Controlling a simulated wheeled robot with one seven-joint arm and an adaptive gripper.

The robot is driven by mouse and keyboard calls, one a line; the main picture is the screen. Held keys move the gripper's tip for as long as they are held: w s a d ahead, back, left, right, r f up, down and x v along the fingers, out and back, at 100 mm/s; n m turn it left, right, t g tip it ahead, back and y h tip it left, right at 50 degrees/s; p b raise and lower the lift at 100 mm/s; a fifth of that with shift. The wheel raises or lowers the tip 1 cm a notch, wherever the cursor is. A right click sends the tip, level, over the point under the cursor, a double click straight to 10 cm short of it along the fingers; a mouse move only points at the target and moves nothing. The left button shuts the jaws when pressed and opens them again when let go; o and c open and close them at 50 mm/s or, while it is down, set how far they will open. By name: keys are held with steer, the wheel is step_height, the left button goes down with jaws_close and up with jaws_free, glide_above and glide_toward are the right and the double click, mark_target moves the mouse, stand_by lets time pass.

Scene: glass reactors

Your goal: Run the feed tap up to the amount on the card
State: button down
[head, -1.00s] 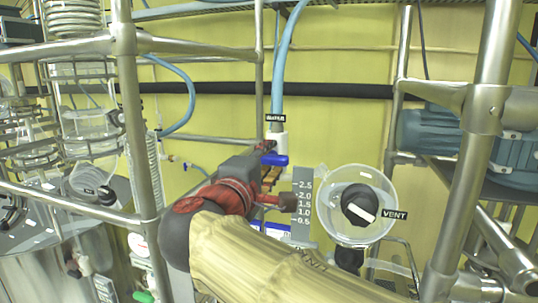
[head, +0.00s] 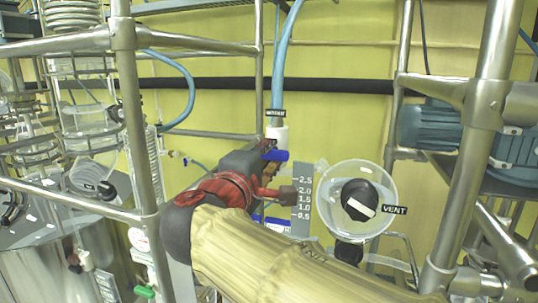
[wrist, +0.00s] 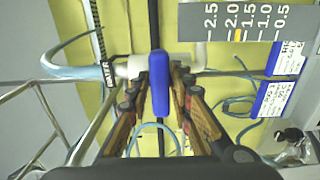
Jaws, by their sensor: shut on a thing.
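The blue tap handle (head: 275,155) sits on the white water tap (head: 277,134) below the WATER label. In the wrist view the blue handle (wrist: 159,82) stands between the fingers of my gripper (wrist: 160,95) and lies crosswise to the white pipe (wrist: 135,67). My gripper is shut on it; in the head view my wrist partly hides the fingers. A grey scale plate (head: 303,190) marked 0.5 to 2.5 stands right of the tap. In the wrist view an orange mark (wrist: 238,35) shows on the scale between 2.0 and 1.5. Blue-and-white cards (wrist: 285,58) hang beside it; their writing is too small to read surely.
A clear round vessel with a black VENT knob (head: 360,200) is right of the scale. Steel frame posts (head: 137,120) stand left and right of my arm. A blue motor (head: 435,137) is at the right, glassware (head: 90,130) at the left.

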steer(key=shift+f, duration=0.15)
steer(key=shift+n+b, duration=0.7)
steer(key=shift+n, duration=2.1)
steer(key=c, duration=1.7)
jaws_free()
steer(key=v, duration=1.2)
